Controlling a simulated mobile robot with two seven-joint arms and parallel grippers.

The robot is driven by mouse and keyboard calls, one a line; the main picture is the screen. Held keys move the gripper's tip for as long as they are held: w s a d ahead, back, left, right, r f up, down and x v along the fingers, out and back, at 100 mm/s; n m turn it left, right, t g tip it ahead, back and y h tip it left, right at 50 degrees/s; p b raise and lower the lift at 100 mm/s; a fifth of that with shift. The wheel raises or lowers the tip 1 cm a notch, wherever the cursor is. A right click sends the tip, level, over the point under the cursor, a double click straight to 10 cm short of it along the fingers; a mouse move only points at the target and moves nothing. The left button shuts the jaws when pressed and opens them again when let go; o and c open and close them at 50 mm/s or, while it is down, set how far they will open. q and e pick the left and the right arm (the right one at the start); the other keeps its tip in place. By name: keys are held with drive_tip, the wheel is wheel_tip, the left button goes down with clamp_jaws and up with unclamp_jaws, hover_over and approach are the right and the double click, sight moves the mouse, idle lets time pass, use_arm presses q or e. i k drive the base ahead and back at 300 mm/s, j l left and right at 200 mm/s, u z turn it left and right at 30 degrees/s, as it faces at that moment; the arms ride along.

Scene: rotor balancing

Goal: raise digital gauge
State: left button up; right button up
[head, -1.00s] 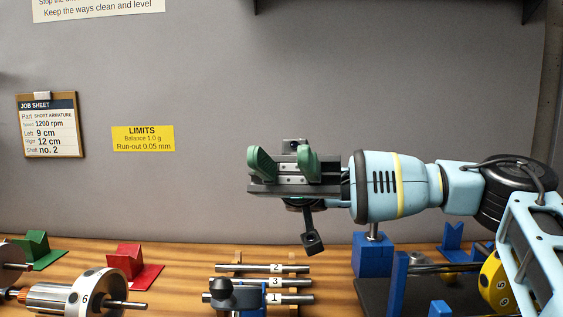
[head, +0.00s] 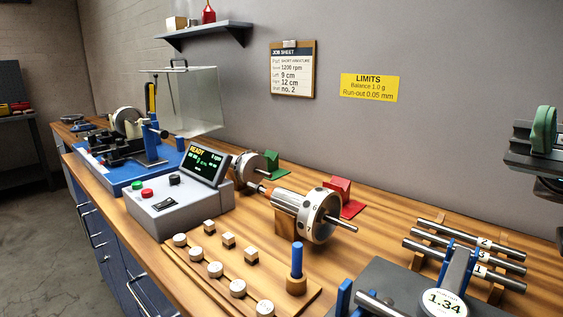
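The digital gauge (head: 444,302) is at the bottom right of the head view. Its round white face reads 1.34, and its lower part is cut off by the frame. Blue uprights and steel rods stand close around it; I cannot tell how it is mounted. My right gripper (head: 543,132) is at the right edge, above and well apart from the gauge. One green finger shows and the other is outside the frame; a second ago the two fingers stood apart with nothing between them. My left gripper is not in view.
Numbered shafts (head: 465,242) lie on a rack behind the gauge. A rotor (head: 305,212) rests left of it, near a red block (head: 340,192). A control box (head: 180,200) reads READY, with several small weights (head: 215,269) in front. A clear guard (head: 190,100) stands farther left.

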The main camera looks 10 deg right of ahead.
sight(443, 301)
drive_tip(key=k+j, duration=1.1)
